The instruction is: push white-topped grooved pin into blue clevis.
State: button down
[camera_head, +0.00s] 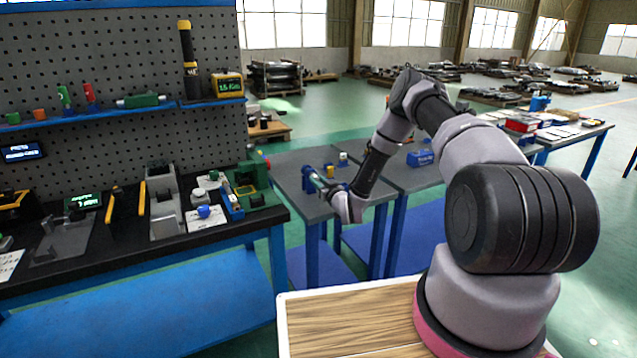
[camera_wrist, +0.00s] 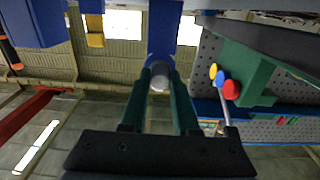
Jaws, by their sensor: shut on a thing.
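The blue clevis (camera_head: 307,174) stands upright on the grey table at the centre of the head view. In the wrist view the blue clevis (camera_wrist: 164,25) comes down from the top edge, and its rounded end lies behind my fingertips. My gripper (camera_wrist: 160,84) has its two green fingers closed on the grooved pin, whose pale round top (camera_wrist: 160,76) shows between the tips. In the head view my gripper (camera_head: 317,181) reaches in from the right, close against the clevis. The pin's shank is hidden, so I cannot tell how deep it sits.
A yellow piece (camera_head: 329,170) and a white-and-blue piece (camera_head: 343,157) stand behind my gripper on the grey table (camera_head: 290,170). A green vise (camera_head: 250,184) sits at the workbench's right end. A blue box (camera_head: 420,158) lies on the table to the right.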

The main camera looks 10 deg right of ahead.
jog(key=shift+w+a, duration=0.15)
jog(key=shift+w, duration=0.3)
jog(key=c, duration=0.6)
grip_release()
jog(key=shift+v, duration=2.45)
